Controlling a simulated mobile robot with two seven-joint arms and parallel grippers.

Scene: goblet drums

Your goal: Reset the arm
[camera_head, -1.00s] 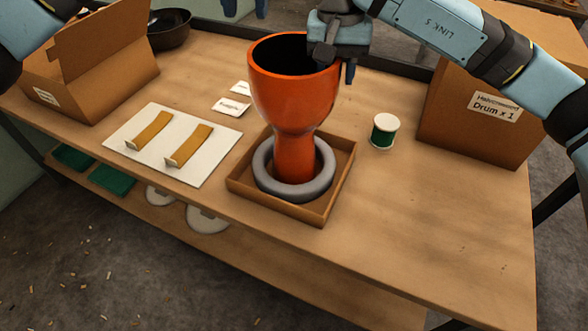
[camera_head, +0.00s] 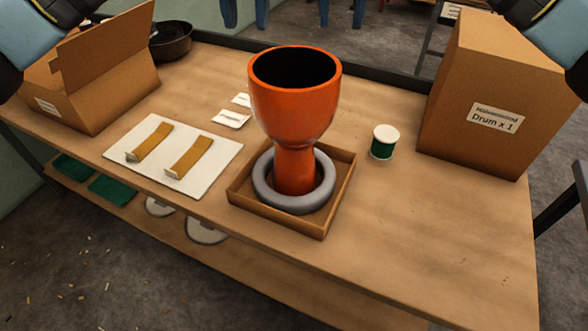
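Parts of my two arms show at the top left and top right corners of the head view. Neither gripper is in view, so I cannot see whether they are open or shut. The orange goblet drum (camera_head: 294,100) stands upright with its open bowl up. Its foot sits inside a grey ring (camera_head: 287,203) that lies in a shallow brown tray (camera_head: 275,222).
The wooden table (camera_head: 420,225) also holds a white board (camera_head: 190,186) with two tan strips, white cards (camera_head: 231,119), a green spool (camera_head: 384,142), an open cardboard box (camera_head: 112,88) at left, a dark bowl (camera_head: 171,40), and a tall box labelled Drum x 1 (camera_head: 490,90) at right. The front right is clear.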

